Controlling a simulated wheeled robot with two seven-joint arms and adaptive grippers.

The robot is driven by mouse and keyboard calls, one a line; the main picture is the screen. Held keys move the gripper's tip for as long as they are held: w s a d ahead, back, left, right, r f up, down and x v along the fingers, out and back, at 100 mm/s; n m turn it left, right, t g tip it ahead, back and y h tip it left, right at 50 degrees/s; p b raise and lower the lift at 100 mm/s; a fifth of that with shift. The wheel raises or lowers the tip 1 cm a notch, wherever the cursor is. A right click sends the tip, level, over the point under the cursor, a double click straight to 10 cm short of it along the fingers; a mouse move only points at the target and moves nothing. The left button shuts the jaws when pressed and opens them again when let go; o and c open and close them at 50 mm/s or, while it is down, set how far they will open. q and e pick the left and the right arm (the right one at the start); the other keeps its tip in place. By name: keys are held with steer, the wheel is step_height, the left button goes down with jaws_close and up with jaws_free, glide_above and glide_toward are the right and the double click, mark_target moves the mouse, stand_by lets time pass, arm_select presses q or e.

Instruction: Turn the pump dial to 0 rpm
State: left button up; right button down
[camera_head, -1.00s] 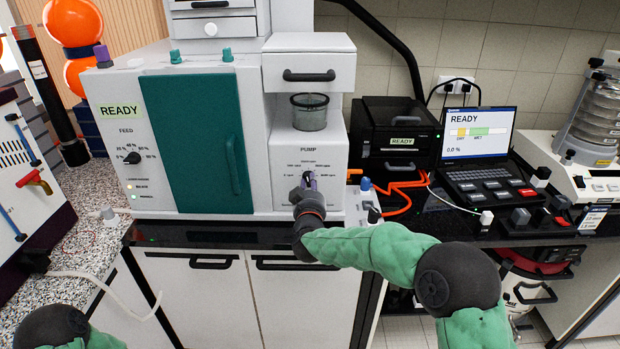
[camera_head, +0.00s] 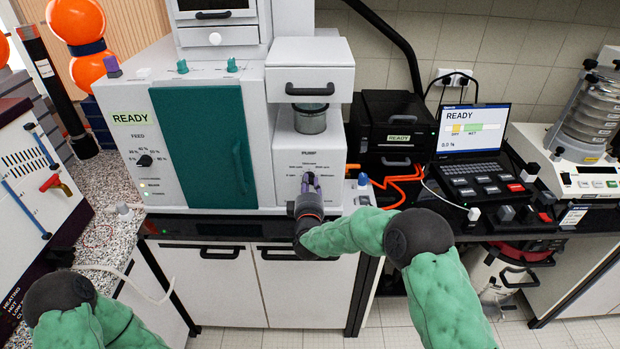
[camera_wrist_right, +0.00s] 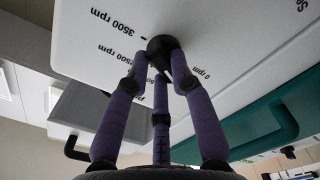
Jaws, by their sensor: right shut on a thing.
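The pump dial (camera_wrist_right: 158,48) is a dark round knob on the white pump panel (camera_head: 288,145). My right gripper (camera_wrist_right: 162,62) is shut on the dial, with its purple fingers around it. In the head view the right gripper (camera_head: 310,183) hides nearly all of the dial. The wrist view is upside down and shows marks of 3500 rpm, 2500 rpm and 0 rpm around the dial. The fingers hide the dial's pointer, so I cannot tell its setting. Part of my left arm shows at lower left, but the left gripper is out of view.
A clear cup (camera_head: 310,119) sits above the pump panel. The feed dial (camera_head: 145,160) and teal door (camera_head: 205,148) are to the left. A black box (camera_head: 388,118), orange cables (camera_head: 402,180) and a laptop (camera_head: 473,135) stand to the right. Floor is free below.

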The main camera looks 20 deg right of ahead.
steer(key=n+p, duration=0.2)
steer(key=n, duration=0.2)
steer(key=shift+a+n+p, duration=0.1)
steer(key=shift+n+p, duration=0.2)
steer(key=shift+n, duration=0.1)
stand_by(0.5)
steer(key=c, duration=1.1)
jaws_free()
steer(key=shift+o, duration=0.2)
steer(key=v, duration=1.2)
